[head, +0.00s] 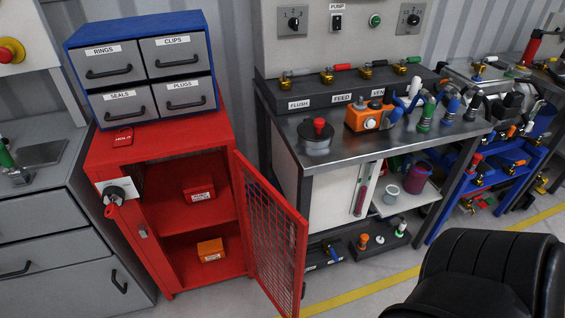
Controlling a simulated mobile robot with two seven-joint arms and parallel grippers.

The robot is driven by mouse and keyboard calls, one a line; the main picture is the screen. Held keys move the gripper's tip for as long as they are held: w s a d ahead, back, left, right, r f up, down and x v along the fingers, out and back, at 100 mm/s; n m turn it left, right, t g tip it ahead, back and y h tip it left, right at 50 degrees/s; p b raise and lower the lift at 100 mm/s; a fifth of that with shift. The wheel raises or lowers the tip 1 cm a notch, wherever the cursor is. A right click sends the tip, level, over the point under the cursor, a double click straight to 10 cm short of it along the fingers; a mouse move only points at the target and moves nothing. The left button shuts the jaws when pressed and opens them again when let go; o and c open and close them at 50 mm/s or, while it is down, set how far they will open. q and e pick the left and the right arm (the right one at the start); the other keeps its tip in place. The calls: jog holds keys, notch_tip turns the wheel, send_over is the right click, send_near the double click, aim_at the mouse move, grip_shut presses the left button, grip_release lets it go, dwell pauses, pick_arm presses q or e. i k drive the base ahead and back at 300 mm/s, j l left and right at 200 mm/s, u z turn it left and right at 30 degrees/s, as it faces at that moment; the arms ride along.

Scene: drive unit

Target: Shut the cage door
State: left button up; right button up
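The red cage (163,208) is a floor-standing metal cabinet at the left in the head view. Its mesh door (274,235) is hinged on the right side of the opening and stands wide open, swung out toward me. A red box (198,191) sits on the upper shelf and an orange box (211,250) on the lower floor of the cage. A key-like red handle hangs from a lock plate (118,191) on the left front post. Neither of my grippers shows in this view.
A blue drawer unit (140,70) stands on the cage. Grey drawers (55,225) are close on its left. A workbench (380,135) with valves and tools stands to the right. A black, seat-like shape (480,275) fills the lower right. Floor shows between door and bench.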

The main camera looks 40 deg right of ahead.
aim_at(240, 161)
jog(key=k+l, duration=0.1)
jog(key=l, duration=0.5)
jog(key=k+l+u, duration=0.1)
jog(key=l, duration=0.55)
jog(key=k+l, duration=0.1)
jog(key=l, duration=0.4)
jog(key=l+u, duration=0.05)
